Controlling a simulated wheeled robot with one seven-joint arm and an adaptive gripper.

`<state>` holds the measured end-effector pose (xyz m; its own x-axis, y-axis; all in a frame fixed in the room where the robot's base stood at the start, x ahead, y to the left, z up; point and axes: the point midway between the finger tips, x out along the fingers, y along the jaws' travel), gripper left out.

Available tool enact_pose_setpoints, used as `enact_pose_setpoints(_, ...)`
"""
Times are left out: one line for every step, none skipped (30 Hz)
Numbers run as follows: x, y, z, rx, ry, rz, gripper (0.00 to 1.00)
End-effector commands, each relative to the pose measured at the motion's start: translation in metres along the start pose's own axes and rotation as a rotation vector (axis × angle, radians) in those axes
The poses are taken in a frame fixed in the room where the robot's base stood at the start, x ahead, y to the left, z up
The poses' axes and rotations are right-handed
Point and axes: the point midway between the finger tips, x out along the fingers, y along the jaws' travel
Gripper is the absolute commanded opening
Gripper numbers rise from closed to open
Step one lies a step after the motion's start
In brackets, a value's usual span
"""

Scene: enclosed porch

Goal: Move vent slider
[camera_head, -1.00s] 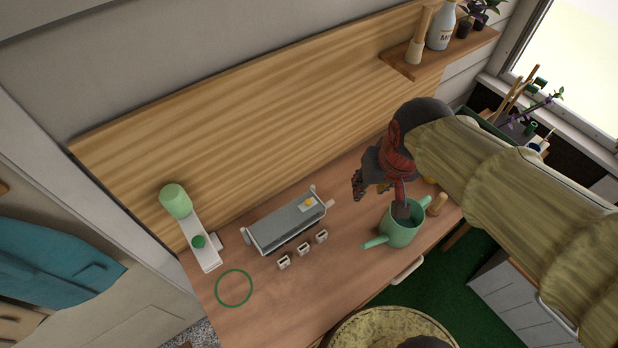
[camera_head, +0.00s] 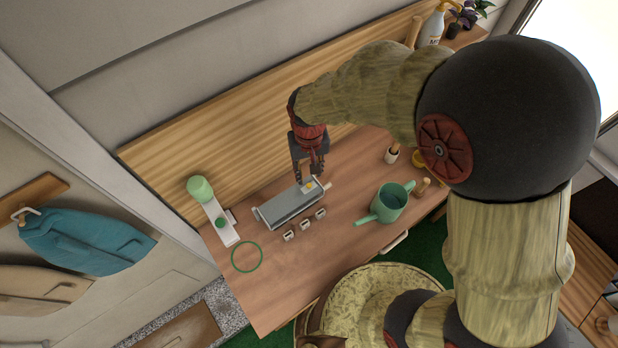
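A long grey unit with white end brackets (camera_head: 289,207) lies on the wooden table; I take it for the vent. My gripper (camera_head: 309,176) points down just behind and above that right end, close to the knob. Its dark fingers look spread apart, with nothing seen between them. Whether a finger touches the knob or plate cannot be told from this angle.
A green watering can (camera_head: 389,203) stands right of the vent. Several small white blocks (camera_head: 304,226) lie in front of it. A white stand with a green lamp-like head (camera_head: 200,189) and a green ring (camera_head: 247,257) are at left. A wooden backboard (camera_head: 230,140) rises behind.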

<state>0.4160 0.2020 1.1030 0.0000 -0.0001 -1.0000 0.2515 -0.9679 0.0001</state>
Motion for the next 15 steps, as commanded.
enact_pose_setpoints(0.009, 0.000, 0.001, 0.000, -0.004, 0.001, 0.31)
enact_pose_setpoints(0.014, 0.001, 0.001, 0.000, -0.005, 0.001, 0.31)
enact_pose_setpoints(0.021, 0.001, 0.001, 0.000, -0.005, 0.001, 0.31)
enact_pose_setpoints(0.025, 0.001, 0.001, 0.000, -0.005, 0.001, 0.31)
enact_pose_setpoints(0.030, 0.001, 0.001, 0.000, -0.004, 0.001, 0.31)
enact_pose_setpoints(0.036, 0.001, 0.001, 0.000, -0.003, 0.001, 0.31)
enact_pose_setpoints(0.040, 0.001, 0.001, 0.000, -0.004, 0.001, 0.31)
enact_pose_setpoints(0.044, 0.001, 0.001, 0.000, -0.003, 0.001, 0.31)
enact_pose_setpoints(0.049, 0.001, 0.001, 0.000, -0.002, 0.001, 0.31)
enact_pose_setpoints(0.052, 0.001, 0.001, 0.000, -0.002, 0.001, 0.31)
enact_pose_setpoints(0.055, 0.001, 0.001, 0.000, -0.002, 0.000, 0.31)
enact_pose_setpoints(0.058, 0.001, 0.000, 0.001, -0.001, 0.000, 0.31)
enact_pose_setpoints(0.060, 0.001, 0.000, 0.001, -0.001, 0.000, 0.31)
enact_pose_setpoints(0.062, 0.001, 0.000, 0.001, -0.001, 0.000, 0.31)
enact_pose_setpoints(0.063, 0.001, 0.000, 0.001, -0.001, 0.000, 0.31)
